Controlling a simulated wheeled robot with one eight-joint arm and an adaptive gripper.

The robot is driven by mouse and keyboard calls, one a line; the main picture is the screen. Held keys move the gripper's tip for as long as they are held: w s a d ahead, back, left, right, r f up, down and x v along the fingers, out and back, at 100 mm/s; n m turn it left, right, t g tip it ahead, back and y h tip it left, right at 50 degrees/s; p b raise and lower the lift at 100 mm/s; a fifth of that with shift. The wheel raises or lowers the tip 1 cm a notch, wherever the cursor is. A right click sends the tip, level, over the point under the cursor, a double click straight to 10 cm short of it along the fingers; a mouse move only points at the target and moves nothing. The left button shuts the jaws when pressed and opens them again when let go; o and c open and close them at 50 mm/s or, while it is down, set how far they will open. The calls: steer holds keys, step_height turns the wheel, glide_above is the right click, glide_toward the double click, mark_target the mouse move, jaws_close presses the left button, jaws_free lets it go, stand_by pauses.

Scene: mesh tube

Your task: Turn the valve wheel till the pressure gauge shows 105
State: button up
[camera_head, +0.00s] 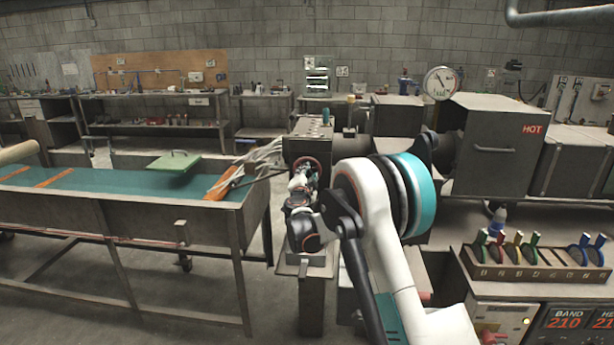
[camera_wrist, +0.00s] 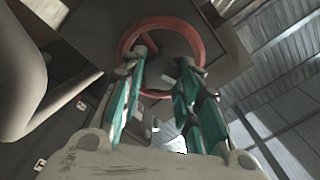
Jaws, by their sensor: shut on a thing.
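The red valve wheel (camera_wrist: 160,22) fills the upper middle of the wrist view, its round rim and a spoke showing in front of a dark box. My gripper (camera_wrist: 162,66) has its teal-and-grey fingers at the wheel, one on each side of its middle. It is shut on the wheel; the exact contact is hard to make out. In the head view my gripper (camera_head: 303,178) is small, at the dark machine's front, and my arm hides part of the area. The round white pressure gauge (camera_head: 440,83) stands at the back right; its dark needle shows, but its numbers are too small to read.
A dark box marked HOT (camera_head: 490,148) stands right of my arm. Some floor shows between.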

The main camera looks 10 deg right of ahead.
steer(key=shift+a, duration=0.1)
steer(key=o, duration=1.1)
steer(key=shift+f, duration=0.1)
steer(key=v, duration=1.2)
